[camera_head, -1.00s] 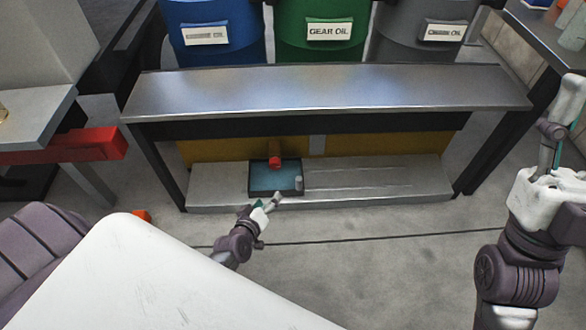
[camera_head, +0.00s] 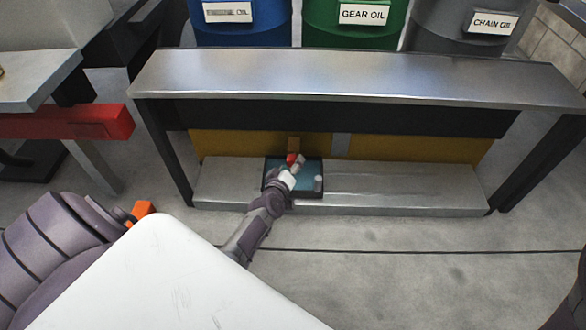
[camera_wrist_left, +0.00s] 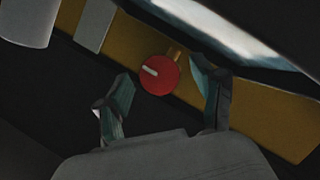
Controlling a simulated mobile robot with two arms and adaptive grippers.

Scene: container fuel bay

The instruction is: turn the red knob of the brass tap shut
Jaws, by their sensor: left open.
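The red knob (camera_wrist_left: 158,75) shows face-on in the left wrist view, with a pale bar mark slanting across its upper left. A short brass piece of the tap (camera_wrist_left: 174,53) shows behind it. My left gripper (camera_wrist_left: 161,70) is open, with one finger left of the knob and one right; gaps show on both sides. In the head view the knob (camera_head: 291,158) is mostly covered by my left gripper (camera_head: 294,169), which is under the bench at the tap (camera_head: 293,145). My right gripper is out of view.
A dark tray (camera_head: 267,187) with a blue inside lies on the low shelf (camera_head: 400,190) below the tap, with a small grey cylinder (camera_head: 318,184) in it. Labelled drums (camera_head: 350,28) stand behind. The shelf's right part is clear.

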